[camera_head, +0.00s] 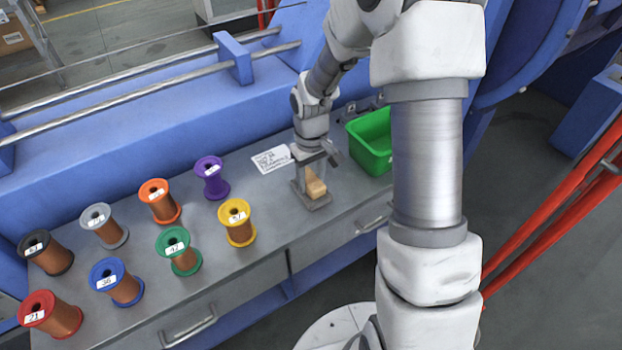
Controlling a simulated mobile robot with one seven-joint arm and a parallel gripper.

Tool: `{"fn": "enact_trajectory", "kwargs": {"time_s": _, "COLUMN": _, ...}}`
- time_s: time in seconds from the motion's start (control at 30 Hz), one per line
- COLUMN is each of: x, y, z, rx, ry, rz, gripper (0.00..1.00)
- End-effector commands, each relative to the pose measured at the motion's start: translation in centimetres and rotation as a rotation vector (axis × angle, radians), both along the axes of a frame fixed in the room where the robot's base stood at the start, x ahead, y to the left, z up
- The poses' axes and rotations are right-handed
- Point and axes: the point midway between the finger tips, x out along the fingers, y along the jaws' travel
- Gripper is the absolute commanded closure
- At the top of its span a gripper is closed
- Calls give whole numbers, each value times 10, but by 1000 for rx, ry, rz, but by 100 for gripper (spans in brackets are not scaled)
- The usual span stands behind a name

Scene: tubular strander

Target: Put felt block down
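The felt block (316,187) is a small tan block with a tapered upper part. My gripper (310,176) points down directly over the block, with a finger along the block's left side.
A green bin (370,145) stands just right of my gripper. A printed white label sheet (272,159) lies to its left. Several numbered wire spools, including a yellow one (238,224) and a purple one (211,180), stand left.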

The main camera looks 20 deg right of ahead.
Motion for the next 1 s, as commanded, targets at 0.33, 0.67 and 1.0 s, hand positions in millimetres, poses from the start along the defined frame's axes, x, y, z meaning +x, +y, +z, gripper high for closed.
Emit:
{"fn": "enact_trajectory", "kwargs": {"time_s": 0.33, "x": -1, "y": 0, "z": -1, "rx": 1, "ry": 1, "rz": 1, "gripper": 21}}
{"fn": "enact_trajectory", "kwargs": {"time_s": 0.67, "x": 1, "y": 0, "z": 38, "rx": 0, "ry": -4, "rz": 0, "gripper": 21}}
{"fn": "enact_trajectory", "kwargs": {"time_s": 1.0, "x": 0, "y": 0, "z": 106, "rx": 0, "ry": -3, "rz": 0, "gripper": 21}}
